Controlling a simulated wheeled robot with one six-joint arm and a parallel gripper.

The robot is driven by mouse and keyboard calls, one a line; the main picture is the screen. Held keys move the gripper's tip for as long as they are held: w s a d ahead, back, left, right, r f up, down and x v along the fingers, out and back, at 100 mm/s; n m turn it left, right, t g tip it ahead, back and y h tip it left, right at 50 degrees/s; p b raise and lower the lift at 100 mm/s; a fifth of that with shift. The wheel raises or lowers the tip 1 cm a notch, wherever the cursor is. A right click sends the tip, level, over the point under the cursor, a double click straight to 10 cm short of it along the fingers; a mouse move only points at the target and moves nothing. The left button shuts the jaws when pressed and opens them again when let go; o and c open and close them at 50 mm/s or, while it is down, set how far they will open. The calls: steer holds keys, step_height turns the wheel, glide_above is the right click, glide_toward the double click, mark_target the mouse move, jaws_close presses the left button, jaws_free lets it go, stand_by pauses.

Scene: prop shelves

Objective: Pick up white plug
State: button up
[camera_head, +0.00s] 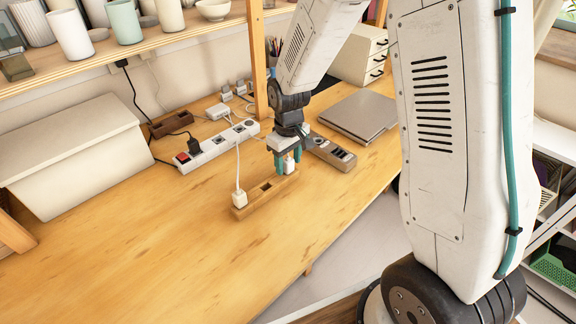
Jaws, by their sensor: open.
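A white plug (239,198) with a white cord stands upright at the left end of a wooden block (266,201) on the table. A second small white piece (289,165), which looks like a white plug, shows at the block's right end. My gripper (286,168) has teal fingers and points down over that right end. It is open, with its fingers around or just beside the second white piece. The fingers hide part of this piece, and I cannot tell whether they touch it.
A white power strip (216,148) with a black plug (194,144) lies behind the block. A brown socket strip (330,152) and a grey laptop-like slab (357,117) lie to the right. A white box (75,150) stands at left. The front table is clear.

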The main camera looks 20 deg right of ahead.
steer(key=shift+f, duration=0.55)
steer(key=c, duration=1)
steer(key=shift+r, duration=0.1)
steer(key=shift+c, duration=0.2)
